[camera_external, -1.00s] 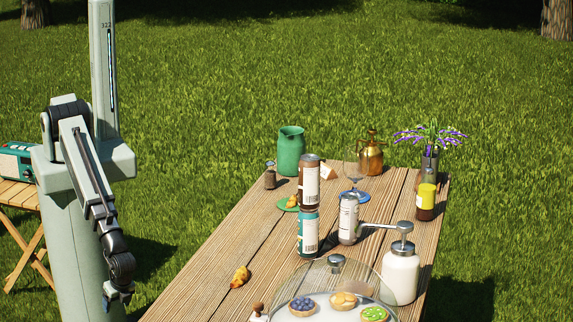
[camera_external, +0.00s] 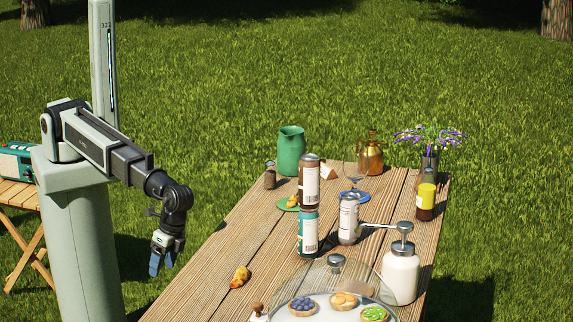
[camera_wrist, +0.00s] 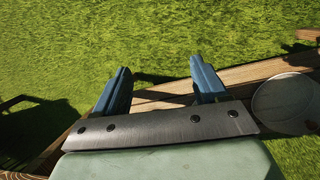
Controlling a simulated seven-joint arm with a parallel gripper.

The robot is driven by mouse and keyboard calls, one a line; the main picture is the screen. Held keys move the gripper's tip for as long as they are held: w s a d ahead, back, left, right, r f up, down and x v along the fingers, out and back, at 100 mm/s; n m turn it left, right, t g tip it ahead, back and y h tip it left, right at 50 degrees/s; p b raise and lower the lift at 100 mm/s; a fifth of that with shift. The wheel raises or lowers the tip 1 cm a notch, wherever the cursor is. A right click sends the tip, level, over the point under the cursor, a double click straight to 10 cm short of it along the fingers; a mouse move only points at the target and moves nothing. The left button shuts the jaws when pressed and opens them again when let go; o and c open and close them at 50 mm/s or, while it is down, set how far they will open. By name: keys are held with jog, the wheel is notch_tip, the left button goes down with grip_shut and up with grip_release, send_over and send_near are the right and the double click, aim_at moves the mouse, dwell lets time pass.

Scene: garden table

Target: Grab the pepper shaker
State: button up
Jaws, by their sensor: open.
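A small dark shaker with a lighter top (camera_external: 270,176), which looks like the pepper shaker, stands upright at the far left edge of the table (camera_external: 225,250), beside the green pitcher. My gripper (camera_external: 162,262) hangs pointing down off the table's left side, well in front of and to the left of the shaker. In the wrist view my gripper (camera_wrist: 160,80) has its two blue fingers apart with nothing between them. The shaker does not show in the wrist view.
The green pitcher (camera_external: 291,152) stands right of the shaker. Stacked cans (camera_external: 308,208), a grey can (camera_external: 348,220), a white pump bottle (camera_external: 401,272) and a glass dome (camera_external: 335,285) fill the right side. A yellow pastry-like piece (camera_external: 240,277) lies near the left edge.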

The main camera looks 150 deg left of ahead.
jog(key=w+a+r+n+t, duration=0.1)
jog(key=w+a+r, duration=0.15)
jog(key=r, duration=0.35)
jog(key=w+a+r, duration=0.1)
jog(key=a+r, duration=0.3)
jog(key=r, duration=0.2)
notch_tip(320, 180, up, 13)
jog(key=n+y, duration=0.3)
jog(key=n, duration=0.5)
send_over(271, 174)
jog(key=s+a, duration=0.1)
jog(key=shift+s+a+f, duration=0.1)
jog(key=shift+s, duration=0.1)
jog(key=shift+s+a, duration=0.25)
jog(key=shift+s, duration=0.05)
jog(key=shift+s+f, duration=0.1)
jog(key=shift+f, duration=0.15)
notch_tip(271, 174, down, 8)
jog(key=shift+r, duration=0.1)
jog(key=shift+w+d+f, duration=0.15)
jog(key=shift+d+f, duration=0.05)
jog(key=shift+f, duration=1.15)
jog(key=shift+w+d+f, duration=0.1)
jog(key=shift+d+f, duration=0.1)
jog(key=shift+f, duration=1.15)
